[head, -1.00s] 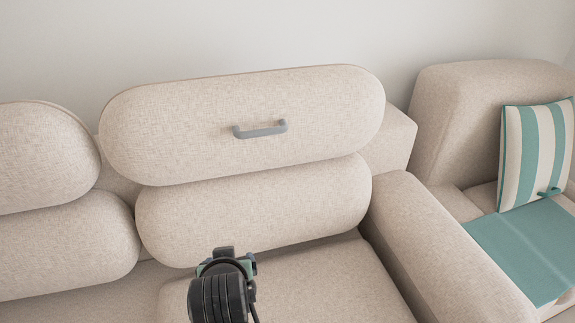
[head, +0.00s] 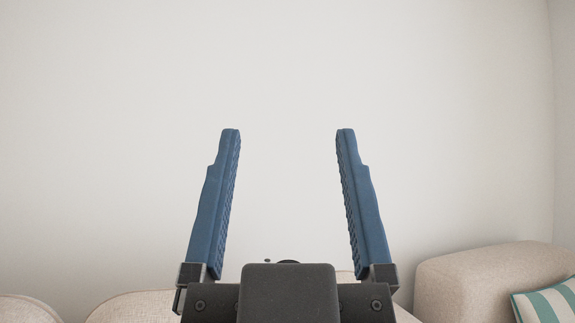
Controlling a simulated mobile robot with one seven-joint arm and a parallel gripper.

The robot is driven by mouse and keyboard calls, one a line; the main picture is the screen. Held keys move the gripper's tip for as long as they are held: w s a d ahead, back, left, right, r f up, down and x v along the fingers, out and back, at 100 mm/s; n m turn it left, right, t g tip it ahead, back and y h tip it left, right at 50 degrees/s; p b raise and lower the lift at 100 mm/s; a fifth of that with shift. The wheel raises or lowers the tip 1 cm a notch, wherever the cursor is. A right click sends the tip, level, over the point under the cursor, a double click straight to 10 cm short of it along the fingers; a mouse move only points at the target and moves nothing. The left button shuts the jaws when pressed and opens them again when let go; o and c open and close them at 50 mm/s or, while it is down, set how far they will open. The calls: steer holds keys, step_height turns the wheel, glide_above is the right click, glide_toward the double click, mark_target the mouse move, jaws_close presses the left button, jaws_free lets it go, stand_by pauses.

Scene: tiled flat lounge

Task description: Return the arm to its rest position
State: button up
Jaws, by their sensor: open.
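My gripper (head: 288,135) stands upright in the middle of the head view, with its two blue fingers pointing up. The fingers are wide apart and nothing is between them. Behind them is only the plain wall. The black gripper body (head: 288,295) fills the bottom centre and hides part of the sofa. The rest of my arm is out of view.
The top of a beige sofa back (head: 128,308) shows along the bottom edge. A beige armchair or sofa section (head: 490,283) stands at lower right with a teal and white striped cushion (head: 548,303). The pale wall (head: 450,110) fills the rest.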

steer(key=shift+r, duration=0.1)
step_height(320, 180, up, 20)
steer(key=p, duration=2)
steer(key=shift+f, duration=0.25)
steer(key=shift+c, duration=0.2)
